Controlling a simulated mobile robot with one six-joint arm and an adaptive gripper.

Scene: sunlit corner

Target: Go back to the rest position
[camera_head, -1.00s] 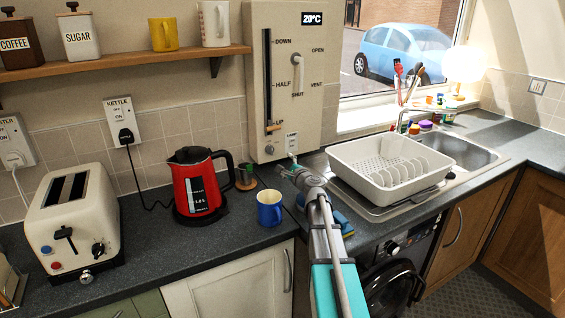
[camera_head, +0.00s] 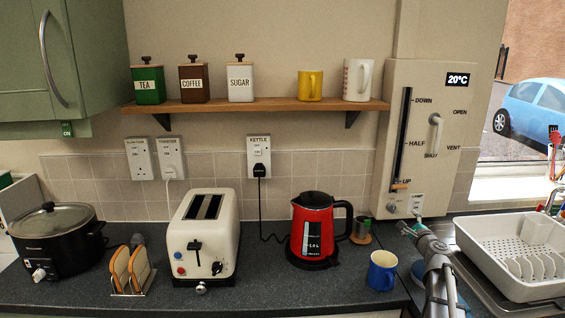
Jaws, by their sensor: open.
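My arm reaches up from the bottom right of the head view, with my gripper (camera_head: 408,228) at its far end. The gripper is small here and partly hidden by the wrist; it is open, and I see nothing held. It is over the worktop, just below the wall control panel (camera_head: 432,140). Whether it touches the panel or the worktop I cannot tell. The blue mug (camera_head: 382,271) stands to the left of my arm, nearer the front edge.
The red kettle (camera_head: 313,232), cream toaster (camera_head: 204,240), toast rack (camera_head: 130,270) and black slow cooker (camera_head: 57,243) line the worktop to the left. The white dish rack (camera_head: 510,255) is close on the right. A shelf (camera_head: 270,106) with canisters and mugs hangs above.

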